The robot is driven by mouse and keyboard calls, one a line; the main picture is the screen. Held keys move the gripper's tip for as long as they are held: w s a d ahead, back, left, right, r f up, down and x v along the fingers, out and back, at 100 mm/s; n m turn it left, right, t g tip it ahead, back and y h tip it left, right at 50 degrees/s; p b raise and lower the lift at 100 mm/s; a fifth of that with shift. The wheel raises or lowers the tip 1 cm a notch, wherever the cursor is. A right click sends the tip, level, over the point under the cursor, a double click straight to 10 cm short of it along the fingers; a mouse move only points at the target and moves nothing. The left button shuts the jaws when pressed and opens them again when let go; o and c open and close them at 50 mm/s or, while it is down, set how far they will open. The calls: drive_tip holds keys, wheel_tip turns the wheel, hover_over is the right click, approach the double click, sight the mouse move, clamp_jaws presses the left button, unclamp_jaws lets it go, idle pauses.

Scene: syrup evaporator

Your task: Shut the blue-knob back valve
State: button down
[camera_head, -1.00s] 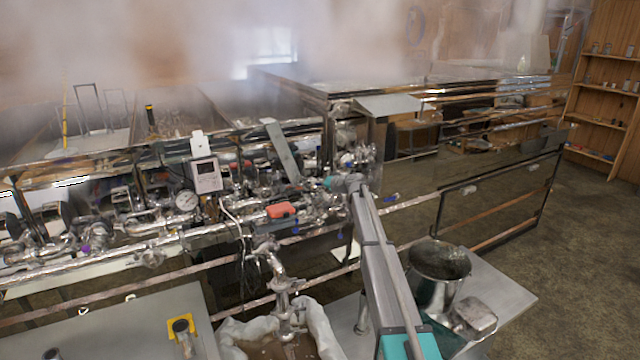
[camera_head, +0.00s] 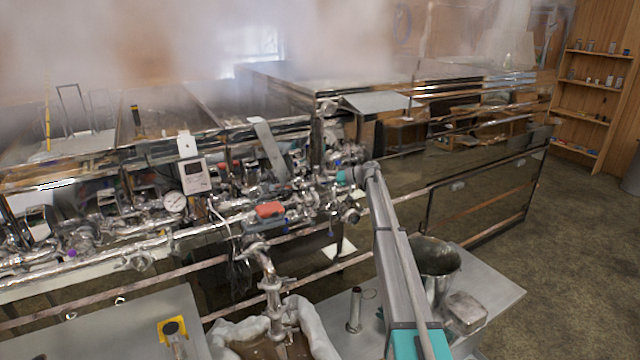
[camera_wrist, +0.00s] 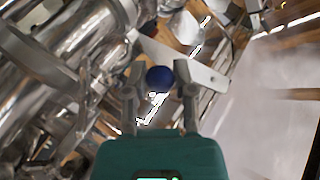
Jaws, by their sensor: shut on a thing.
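The blue knob (camera_wrist: 159,78) shows in the middle of the wrist view. My gripper (camera_wrist: 158,86) has one finger on each side of it and is shut on it. A flat metal strip lies behind the knob in that view. In the head view my gripper (camera_head: 342,177) is small, among the shiny pipes at the right end of the pipe row. The blue knob is hidden or too small to make out there. How far the valve is turned cannot be told.
A grey box with a dial (camera_head: 195,176), a round gauge (camera_head: 174,202) and a red-handled part (camera_head: 270,210) sit left of my gripper. A metal pail (camera_head: 436,262) stands on a table (camera_head: 497,292) at front right. Steam hangs over the evaporator.

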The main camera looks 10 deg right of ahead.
idle(0.3)
drive_tip(key=shift+c, duration=2.1)
unclamp_jaws()
drive_tip(key=shift+s, duration=0.1)
